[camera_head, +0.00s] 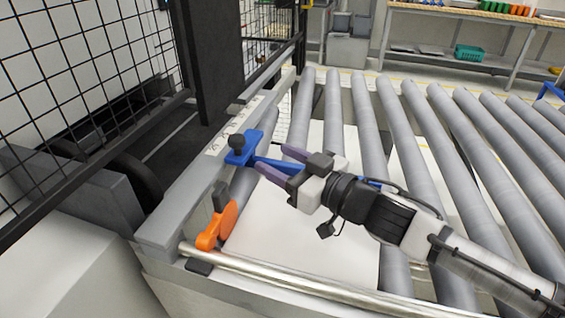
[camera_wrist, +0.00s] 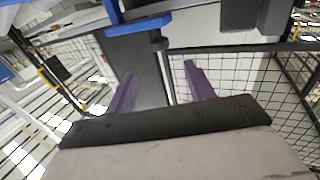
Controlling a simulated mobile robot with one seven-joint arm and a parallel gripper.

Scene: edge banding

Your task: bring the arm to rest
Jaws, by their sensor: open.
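My arm reaches in from the lower right over the roller conveyor (camera_head: 440,130). My gripper (camera_head: 273,159) is open, its two purple fingers apart and pointing left. Nothing shows held between them. A blue bracket (camera_head: 243,148) with a black knob sits on the conveyor's left side rail, just beyond the fingertips. A blue bar runs from it toward the gap between the fingers; whether it touches them I cannot tell. In the wrist view my gripper (camera_wrist: 158,75) shows both purple fingers spread, with a blue part (camera_wrist: 140,20) at the top.
An orange handle (camera_head: 216,227) stands at the near left corner of the rail (camera_head: 190,185). A pale flat panel (camera_head: 290,235) shows under my arm. A black mesh fence (camera_head: 75,70) rises at left. A shelf bench (camera_head: 460,20) stands at the back right.

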